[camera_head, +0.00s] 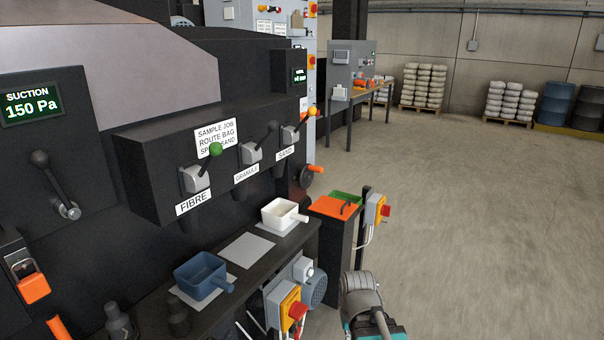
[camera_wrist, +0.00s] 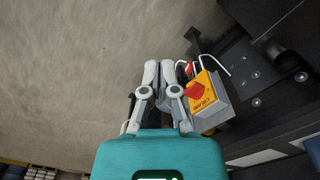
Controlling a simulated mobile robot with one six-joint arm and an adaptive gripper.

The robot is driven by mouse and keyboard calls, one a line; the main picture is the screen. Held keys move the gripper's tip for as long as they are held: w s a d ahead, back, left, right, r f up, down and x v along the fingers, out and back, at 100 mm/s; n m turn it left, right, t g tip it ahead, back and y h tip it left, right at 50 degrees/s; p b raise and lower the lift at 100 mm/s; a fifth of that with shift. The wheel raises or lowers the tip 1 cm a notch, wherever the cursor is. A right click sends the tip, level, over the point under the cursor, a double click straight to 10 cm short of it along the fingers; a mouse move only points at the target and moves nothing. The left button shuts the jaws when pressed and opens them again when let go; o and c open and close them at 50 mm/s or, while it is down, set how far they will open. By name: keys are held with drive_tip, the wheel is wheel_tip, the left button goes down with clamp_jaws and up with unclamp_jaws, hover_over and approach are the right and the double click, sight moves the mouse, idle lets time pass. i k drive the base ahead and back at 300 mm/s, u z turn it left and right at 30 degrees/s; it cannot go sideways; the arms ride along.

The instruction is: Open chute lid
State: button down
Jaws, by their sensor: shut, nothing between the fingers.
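The chute lid (camera_head: 331,206) is an orange flat plate with a dark curved handle (camera_head: 346,209). It lies on top of a black chute box (camera_head: 333,240), and a green part (camera_head: 346,197) shows at its back right side. My arm's end shows at the bottom of the head view, in front of and below the chute box, with its fingertips not clear there. In the wrist view my gripper (camera_wrist: 158,68) is shut and empty, its fingers together. It is apart from the lid, which I cannot make out in the wrist view.
A yellow-and-grey switch box with a red button (camera_head: 385,211) stands right of the chute; a similar box (camera_wrist: 205,92) is close beside my fingers. A shelf (camera_head: 270,246) holds a white scoop (camera_head: 283,214) and a blue scoop (camera_head: 200,275). The floor at right is clear.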

sight(337, 209)
drive_tip(key=z, duration=0.2)
drive_tip(key=i, duration=0.4)
drive_tip(key=z, duration=0.55)
drive_tip(key=i, duration=1.55)
drive_tip(key=u, duration=0.75)
